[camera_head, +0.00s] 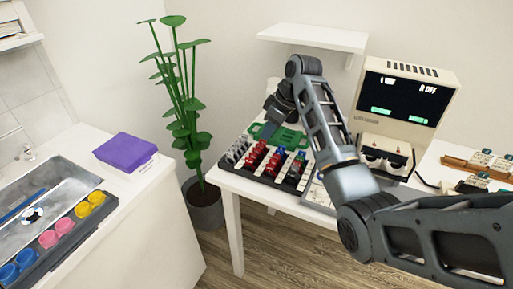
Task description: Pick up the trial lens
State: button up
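A dark trial lens tray (256,177) lies on the white table and holds rows of small upright lenses: grey ones (238,150), red ones (256,157) and some with blue. I cannot tell which single lens the task means. My gripper (269,122) points down at the far left part of the table, by the green object (290,138) behind the tray. My arm reaches in from the right and hides part of the table. The fingers are small and dark, so I cannot tell whether they are open or hold anything.
A beige eye-test machine (440,88) with a lit screen stands at the table's back. A white shelf (315,37) hangs above. A potted plant (205,212) stands left of the table. The left counter holds a purple box (125,148), a sink and colored cups.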

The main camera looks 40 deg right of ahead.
aim_at(260, 145)
jog(key=p+x, duration=0.1)
jog(key=x, duration=0.5)
jog(key=shift+f, duration=0.3)
jog(key=shift+a, duration=0.1)
jog(key=shift+c, duration=0.3)
grip_shut()
